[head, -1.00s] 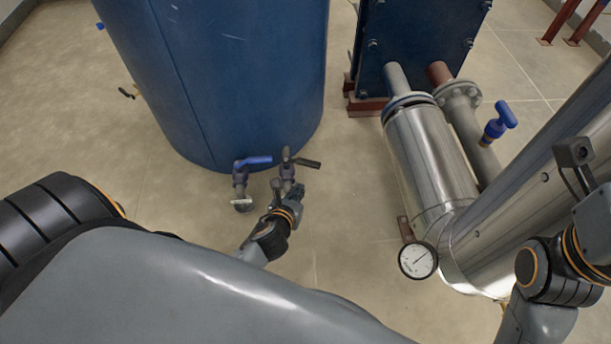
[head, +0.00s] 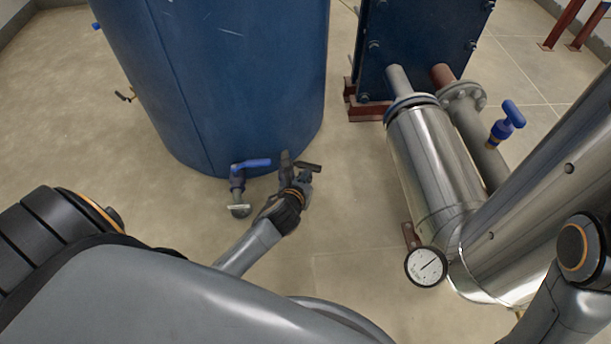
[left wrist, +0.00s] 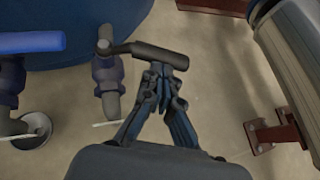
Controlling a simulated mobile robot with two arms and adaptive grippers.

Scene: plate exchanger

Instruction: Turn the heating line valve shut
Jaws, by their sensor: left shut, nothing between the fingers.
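A tap with a black lever handle (head: 311,167) stands at the foot of the blue tank, beside a tap with a blue lever handle (head: 252,163). The pictures do not label which valve is on the heating line. My left gripper (head: 303,178) is at the black-handled tap. In the left wrist view, the black lever (left wrist: 157,54) points right from its stem. The fingertips of my left gripper (left wrist: 163,78) are together just below the lever, with nothing between them. I cannot tell whether they touch it. My right gripper is out of view.
The blue tank (head: 220,70) stands behind the taps. On the right are shiny metal pipes (head: 430,165), a round gauge (head: 426,266) and another blue-handled valve (head: 508,120). The floor (head: 345,215) between tank and pipes is clear.

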